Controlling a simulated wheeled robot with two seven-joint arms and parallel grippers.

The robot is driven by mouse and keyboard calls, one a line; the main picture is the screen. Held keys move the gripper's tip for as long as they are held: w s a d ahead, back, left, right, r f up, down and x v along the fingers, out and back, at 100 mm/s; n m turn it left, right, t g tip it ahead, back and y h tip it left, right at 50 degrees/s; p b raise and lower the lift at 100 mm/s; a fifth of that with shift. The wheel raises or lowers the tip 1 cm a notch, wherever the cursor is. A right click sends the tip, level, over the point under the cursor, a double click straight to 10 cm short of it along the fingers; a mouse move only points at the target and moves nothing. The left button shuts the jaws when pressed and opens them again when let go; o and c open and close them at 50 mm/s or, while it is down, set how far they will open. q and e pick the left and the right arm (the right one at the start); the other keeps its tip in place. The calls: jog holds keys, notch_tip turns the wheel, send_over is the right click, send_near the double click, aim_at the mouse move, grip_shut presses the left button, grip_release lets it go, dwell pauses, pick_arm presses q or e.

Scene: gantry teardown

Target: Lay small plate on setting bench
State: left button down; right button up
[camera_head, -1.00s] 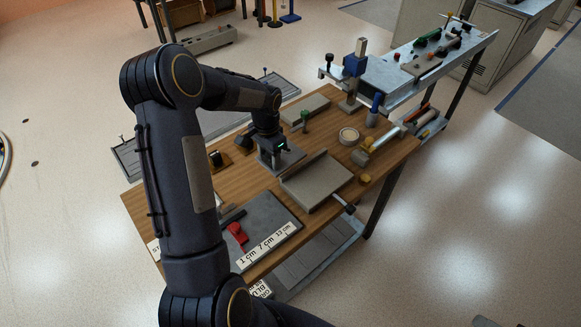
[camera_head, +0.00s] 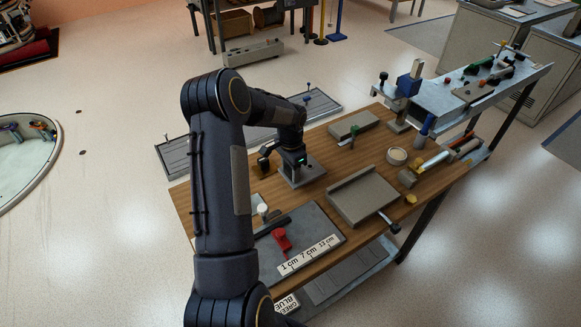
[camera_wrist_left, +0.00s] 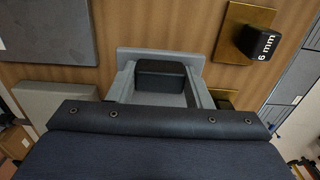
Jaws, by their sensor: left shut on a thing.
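The small plate (camera_head: 303,176) is a grey slab held below my left gripper (camera_head: 291,164), over the wooden top of the setting bench (camera_head: 321,141). In the left wrist view the plate (camera_wrist_left: 135,53) lies just past the fingertips. My left gripper (camera_wrist_left: 161,88) is shut, with a dark block, apparently the plate's grip, between its fingers. I cannot tell whether the plate touches the wood. My right gripper is not in view.
A larger grey plate (camera_head: 365,199) with a raised edge lies right of the small plate. A dark 6 mm block (camera_wrist_left: 260,44) on a brass base stands close by. A dark slab (camera_head: 318,222) carries a red clamp (camera_head: 281,240).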

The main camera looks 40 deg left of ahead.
pick_arm(q)
jog(key=shift+f, duration=0.2)
dwell(0.4)
jog(key=shift+f+b, duration=1.1)
jog(key=shift+f, duration=0.25)
jog(key=shift+f+b, duration=0.35)
jog(key=c, duration=0.6)
grip_release()
jog(key=shift+c, duration=0.2)
notch_tip(320, 180, up, 7)
jog(key=shift+f+b, duration=0.15)
jog(key=shift+b, duration=0.35)
jog(key=shift+r, duration=0.55)
